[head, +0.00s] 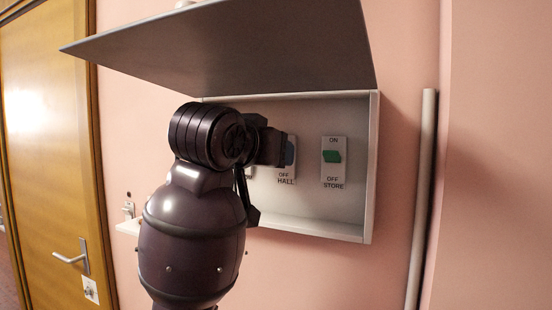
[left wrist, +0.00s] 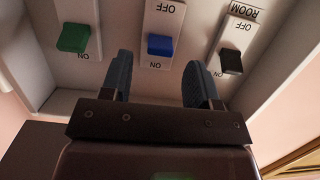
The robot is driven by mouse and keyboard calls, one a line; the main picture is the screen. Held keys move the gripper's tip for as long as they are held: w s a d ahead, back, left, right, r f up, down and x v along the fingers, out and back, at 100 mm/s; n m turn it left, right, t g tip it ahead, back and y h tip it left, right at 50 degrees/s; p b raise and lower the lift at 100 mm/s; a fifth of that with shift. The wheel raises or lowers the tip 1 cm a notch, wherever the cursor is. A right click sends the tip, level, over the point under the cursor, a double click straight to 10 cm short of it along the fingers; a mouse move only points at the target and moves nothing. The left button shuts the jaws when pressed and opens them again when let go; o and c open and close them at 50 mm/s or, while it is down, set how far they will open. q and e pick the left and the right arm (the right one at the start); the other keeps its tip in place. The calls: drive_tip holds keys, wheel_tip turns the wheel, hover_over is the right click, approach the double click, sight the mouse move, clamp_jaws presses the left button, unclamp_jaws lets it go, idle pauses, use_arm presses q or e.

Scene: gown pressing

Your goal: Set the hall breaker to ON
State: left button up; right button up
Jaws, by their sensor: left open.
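The hall breaker is a blue switch (left wrist: 160,45) on a white plate, the middle of three, in the upside-down left wrist view. It sits nearer its ON label than its OFF label; its exact tilt is hard to tell. In the head view my gripper hides the switch, with the OFF and HALL labels (head: 286,181) showing below. My left gripper (head: 277,149) is at the open breaker box. In the left wrist view its two fingers (left wrist: 160,75) are apart and empty, one toward each side of the blue switch; contact is not visible. My right gripper is not in view.
The green STORE switch (head: 332,156) and a black ROOM switch (left wrist: 232,61) flank the hall breaker. The box's lid (head: 240,45) is raised above my arm. The box's side wall (head: 372,170) bounds the right. A pipe (head: 422,190) runs down the wall; a door (head: 45,150) stands left.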

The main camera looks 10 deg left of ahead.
use_arm(q)
drive_tip(key=b+v, duration=0.1)
drive_tip(key=v, duration=0.6)
drive_tip(key=shift+s, duration=0.25)
drive_tip(key=shift+a, duration=0.15)
drive_tip(key=w+a+f+t+y, duration=0.1)
drive_tip(key=w+a+f+y, duration=0.1)
drive_tip(key=f, duration=0.4)
drive_tip(key=w+a+f+t+y, duration=0.1)
drive_tip(key=a+f+t, duration=0.1)
drive_tip(key=f, duration=0.5)
drive_tip(key=s+d+r+t+h, duration=0.3)
drive_tip(key=d+r+t+h, duration=0.1)
drive_tip(key=r+h, duration=0.15)
drive_tip(key=p+x, duration=0.2)
drive_tip(key=x, duration=0.9)
drive_tip(key=shift+w, duration=0.25)
drive_tip(key=shift+f, duration=0.15)
